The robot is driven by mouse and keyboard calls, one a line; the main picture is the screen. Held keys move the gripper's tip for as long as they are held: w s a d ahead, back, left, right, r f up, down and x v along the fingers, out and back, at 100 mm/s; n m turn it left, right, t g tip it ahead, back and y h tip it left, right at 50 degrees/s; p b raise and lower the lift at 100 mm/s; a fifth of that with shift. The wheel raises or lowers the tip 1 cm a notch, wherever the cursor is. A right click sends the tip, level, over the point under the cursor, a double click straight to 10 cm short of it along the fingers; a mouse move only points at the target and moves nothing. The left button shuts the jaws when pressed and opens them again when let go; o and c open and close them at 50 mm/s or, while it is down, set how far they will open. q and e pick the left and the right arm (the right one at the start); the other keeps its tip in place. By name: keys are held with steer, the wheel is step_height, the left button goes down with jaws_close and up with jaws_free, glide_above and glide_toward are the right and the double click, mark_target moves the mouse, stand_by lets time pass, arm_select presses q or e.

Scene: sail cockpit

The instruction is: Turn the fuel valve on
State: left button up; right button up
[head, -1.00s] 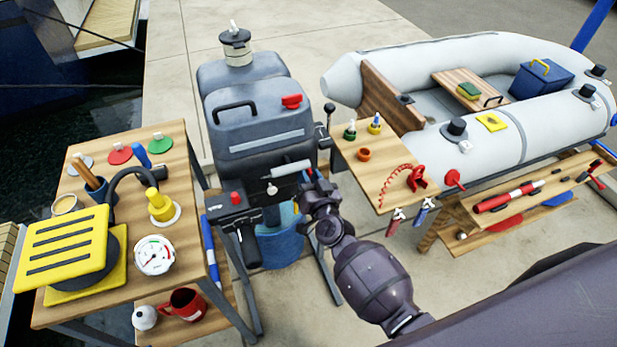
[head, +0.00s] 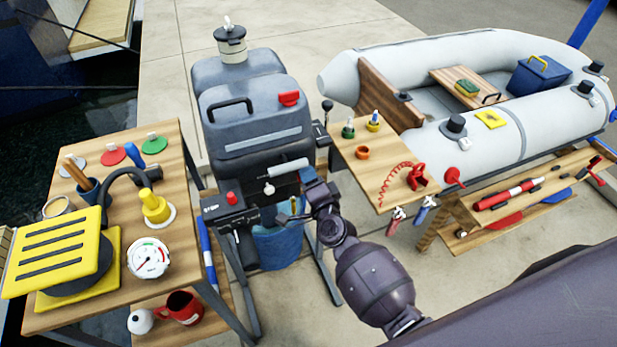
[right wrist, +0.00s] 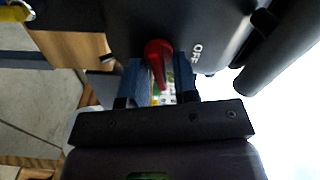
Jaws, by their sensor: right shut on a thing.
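The fuel valve's red lever (right wrist: 157,60) shows in the right wrist view, standing out from a dark engine housing beside the white word OFF. My right gripper (right wrist: 162,82) has its two bluish fingers on either side of the lever and is shut on it. In the head view my right gripper (head: 298,195) is at the front of the grey outboard engine (head: 250,120), below its cowling. The lever is hidden there behind the gripper. My left gripper is not in view.
A wooden bench (head: 160,170) with a yellow pump (head: 60,250) and gauge (head: 149,258) stands left. A small table (head: 375,185) with a red coiled cord is right of the engine. An inflatable boat (head: 450,100) lies behind it. A blue bucket (head: 278,248) sits under the engine.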

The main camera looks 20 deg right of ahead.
steer(key=shift+f+m+b, duration=0.2)
steer(key=shift+m+b, duration=0.15)
steer(key=shift+m, duration=1.15)
steer(key=o, duration=0.6)
steer(key=s, duration=1)
steer(key=shift+s+d, duration=0.2)
steer(key=shift+s, duration=0.2)
